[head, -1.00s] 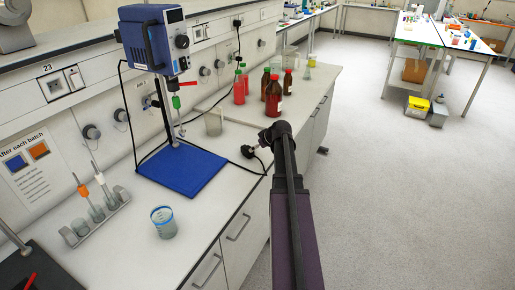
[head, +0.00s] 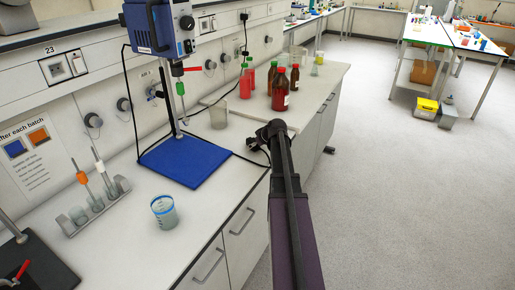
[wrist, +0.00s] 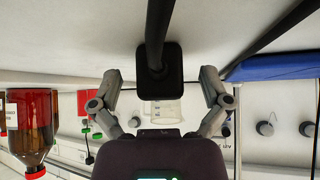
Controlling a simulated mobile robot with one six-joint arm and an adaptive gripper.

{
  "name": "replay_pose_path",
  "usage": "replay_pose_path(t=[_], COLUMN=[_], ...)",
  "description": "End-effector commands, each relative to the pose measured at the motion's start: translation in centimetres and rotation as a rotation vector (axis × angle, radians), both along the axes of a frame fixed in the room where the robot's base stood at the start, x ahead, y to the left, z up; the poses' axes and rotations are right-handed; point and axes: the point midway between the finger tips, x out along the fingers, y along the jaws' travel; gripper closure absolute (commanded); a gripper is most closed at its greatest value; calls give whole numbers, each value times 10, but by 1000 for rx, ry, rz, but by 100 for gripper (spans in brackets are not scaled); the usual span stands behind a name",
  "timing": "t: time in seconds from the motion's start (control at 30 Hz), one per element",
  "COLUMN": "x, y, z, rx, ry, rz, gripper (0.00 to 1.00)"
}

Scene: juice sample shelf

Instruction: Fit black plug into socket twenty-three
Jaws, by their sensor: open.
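The black plug (wrist: 157,62) lies on the bench with its black cable, between the two spread fingers of my gripper (wrist: 160,75) in the wrist view. The fingers are open, with a gap on both sides of the plug. In the head view my gripper (head: 257,142) is low over the bench near its front edge and hides most of the plug. Socket twenty-three (head: 67,66) is on the wall panel at the far left, below the label 23. A small white part shows in it.
A blue stirrer base (head: 184,160) with its stand is left of my gripper. A glass beaker (head: 218,115) and several red and brown bottles (head: 281,90) stand behind. A blue-rimmed beaker (head: 164,212) and a tube rack (head: 93,208) stand at the front left.

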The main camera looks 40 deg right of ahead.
Motion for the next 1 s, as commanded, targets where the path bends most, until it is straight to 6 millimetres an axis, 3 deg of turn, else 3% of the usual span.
replay_pose_path(t=[0.53,0.57,0.87,1.0], x=[6,6,6,7], y=[0,0,0,0], z=[-7,-7,-7,-7], rx=[0,0,-1,-1], ry=[0,0,0,0], rz=[-1,-1,-1,-1], gripper=[3,9,98,100])
